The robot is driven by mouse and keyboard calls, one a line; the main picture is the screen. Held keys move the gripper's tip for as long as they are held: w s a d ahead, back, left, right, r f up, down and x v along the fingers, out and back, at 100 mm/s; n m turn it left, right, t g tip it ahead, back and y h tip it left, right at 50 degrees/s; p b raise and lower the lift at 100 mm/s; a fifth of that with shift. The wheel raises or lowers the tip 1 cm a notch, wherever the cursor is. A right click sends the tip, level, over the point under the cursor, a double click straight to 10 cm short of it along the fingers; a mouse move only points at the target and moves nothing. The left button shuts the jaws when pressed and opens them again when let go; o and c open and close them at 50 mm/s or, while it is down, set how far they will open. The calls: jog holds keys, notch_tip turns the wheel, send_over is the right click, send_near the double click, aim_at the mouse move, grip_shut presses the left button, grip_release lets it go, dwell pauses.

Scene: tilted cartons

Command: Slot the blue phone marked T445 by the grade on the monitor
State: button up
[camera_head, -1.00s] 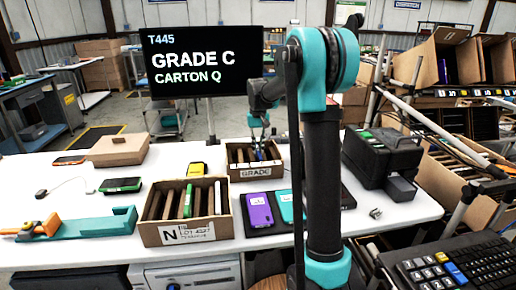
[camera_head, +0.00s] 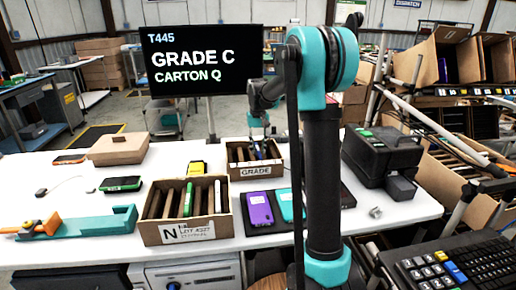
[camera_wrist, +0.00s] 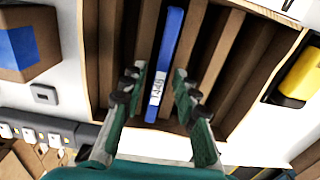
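The monitor (camera_head: 201,62) reads T445, GRADE C, CARTON Q. The blue phone (camera_wrist: 170,45) stands on edge in a slot of the carton marked GRADE (camera_head: 256,172), with a small white label whose text is too small to read surely. My gripper (camera_wrist: 158,88) is over this carton, also seen in the head view (camera_head: 258,143). Its fingers are on either side of the phone, with a gap on each side, so it is open. A carton marked N (camera_head: 188,233) stands in front, with a green-edged phone and a white one in its slots. No carton marked Q is readable.
A purple phone (camera_head: 258,209) and a teal phone (camera_head: 287,205) lie on a dark mat. A yellow device (camera_head: 196,168) sits beside the GRADE carton; a black machine (camera_head: 381,162) stands right. A teal fixture (camera_head: 95,223) and a green-screened phone (camera_head: 121,183) are left.

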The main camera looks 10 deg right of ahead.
dwell(0.3)
notch_tip(320, 180, up, 12)
dwell(0.5)
jog(key=shift+r, duration=3.5)
